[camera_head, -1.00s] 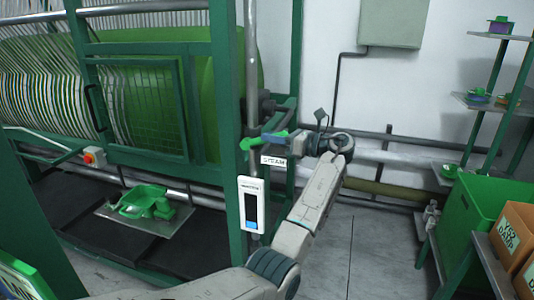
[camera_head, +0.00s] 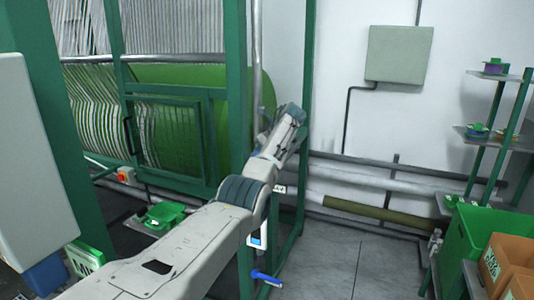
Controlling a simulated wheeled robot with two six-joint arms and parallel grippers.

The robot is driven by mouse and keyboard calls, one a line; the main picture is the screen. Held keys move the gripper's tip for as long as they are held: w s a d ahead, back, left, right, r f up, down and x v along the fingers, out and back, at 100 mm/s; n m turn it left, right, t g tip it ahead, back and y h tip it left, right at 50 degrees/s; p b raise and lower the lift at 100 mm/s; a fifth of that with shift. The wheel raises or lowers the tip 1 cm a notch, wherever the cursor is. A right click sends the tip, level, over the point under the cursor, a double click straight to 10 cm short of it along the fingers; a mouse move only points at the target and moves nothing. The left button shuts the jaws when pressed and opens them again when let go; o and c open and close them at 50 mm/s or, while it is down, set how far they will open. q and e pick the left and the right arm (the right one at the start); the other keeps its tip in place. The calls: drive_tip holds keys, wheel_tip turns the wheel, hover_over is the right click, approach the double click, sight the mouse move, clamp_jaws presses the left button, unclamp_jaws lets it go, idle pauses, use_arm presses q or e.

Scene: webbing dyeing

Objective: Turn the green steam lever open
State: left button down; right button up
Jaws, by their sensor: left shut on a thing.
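My left arm reaches across the front of the machine, and its wrist end, with the left gripper (camera_head: 268,140), is at the green upright post. The fingers are mostly hidden behind my own arm links. The gripper is shut at the place of the green steam lever. The lever itself is hidden behind the arm, so I cannot tell its angle. Part of the white steam label (camera_head: 279,189) shows just right of my arm. My right gripper is not in view.
A blue-handled lever (camera_head: 267,278) sticks out low on the post, below a white panel (camera_head: 258,238) partly covered by my arm. Pipes (camera_head: 380,214) run along the wall. A green bin (camera_head: 478,235) and cardboard boxes (camera_head: 508,258) stand at right. The floor between is clear.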

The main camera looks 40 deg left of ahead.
use_arm(q)
drive_tip(key=shift+s+a+h, duration=0.15)
drive_tip(key=shift+a+h, duration=0.3)
drive_tip(key=shift+h, duration=0.15)
drive_tip(key=shift+a+h, duration=0.2)
drive_tip(key=shift+h, duration=0.1)
drive_tip(key=shift+a+f, duration=0.1)
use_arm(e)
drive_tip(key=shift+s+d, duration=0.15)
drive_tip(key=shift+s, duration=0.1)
use_arm(q)
drive_tip(key=c, duration=1.4)
unclamp_jaws()
drive_tip(key=shift+s, duration=0.1)
drive_tip(key=shift+o, duration=0.5)
drive_tip(key=shift+a, duration=0.1)
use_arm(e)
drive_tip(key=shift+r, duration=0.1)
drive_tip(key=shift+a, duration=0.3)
